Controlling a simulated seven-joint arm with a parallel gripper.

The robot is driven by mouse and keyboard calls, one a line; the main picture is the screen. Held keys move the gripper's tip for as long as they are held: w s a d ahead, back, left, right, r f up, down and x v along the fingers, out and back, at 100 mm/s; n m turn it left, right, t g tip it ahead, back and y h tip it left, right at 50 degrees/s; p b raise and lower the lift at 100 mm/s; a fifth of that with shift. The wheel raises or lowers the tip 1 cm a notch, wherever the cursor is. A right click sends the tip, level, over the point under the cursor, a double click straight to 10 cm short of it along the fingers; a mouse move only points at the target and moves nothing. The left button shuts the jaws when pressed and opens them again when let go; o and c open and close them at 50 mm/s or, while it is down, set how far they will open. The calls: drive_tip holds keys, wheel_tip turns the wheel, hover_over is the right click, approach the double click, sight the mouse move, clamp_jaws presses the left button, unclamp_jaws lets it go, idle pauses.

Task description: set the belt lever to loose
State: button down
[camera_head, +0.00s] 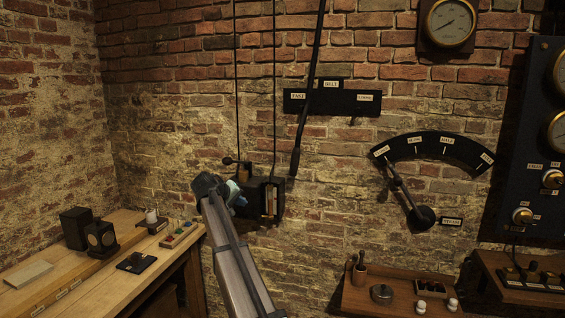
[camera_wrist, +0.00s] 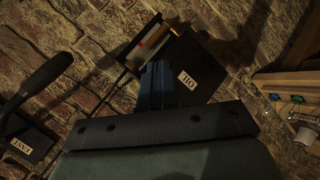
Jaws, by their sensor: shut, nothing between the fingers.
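The belt lever (camera_head: 311,85) is a long dark rod hanging down in front of the brick wall, with a thicker grip (camera_head: 295,160) at its low end. It crosses the label plate (camera_head: 345,104), just right of the FAST label and well left of the right-hand label. In the wrist view the dark grip (camera_wrist: 42,78) shows at left, near the FAST label (camera_wrist: 20,145). My gripper (camera_head: 238,196) is at the oil box, left of and below the lever grip, not touching the lever. Its fingers (camera_wrist: 156,68) are together and empty.
The dark oil box (camera_head: 271,198) hangs close by my fingertips, with thin cords above it. A dial with a lever arm (camera_head: 400,190) is on the wall at right. A workbench (camera_head: 135,225) stands at left and a small shelf (camera_head: 350,298) at lower right.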

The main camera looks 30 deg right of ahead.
drive_tip(key=w+d+r+g+h, duration=0.1)
drive_tip(key=d+r+h, duration=0.1)
drive_tip(key=r, duration=0.5)
drive_tip(key=w+d+r+g+h, duration=0.1)
drive_tip(key=d+r+h, duration=0.2)
drive_tip(key=r, duration=0.4)
drive_tip(key=shift+w+d+r+g+h, duration=0.2)
drive_tip(key=shift+w+d+g+h, duration=0.1)
drive_tip(key=shift+h, duration=0.6)
drive_tip(key=shift+d, duration=0.1)
drive_tip(key=d+f, duration=0.1)
drive_tip(key=d, duration=1.1)
drive_tip(key=shift+s+d+f, duration=0.35)
drive_tip(key=shift+d+f, duration=0.05)
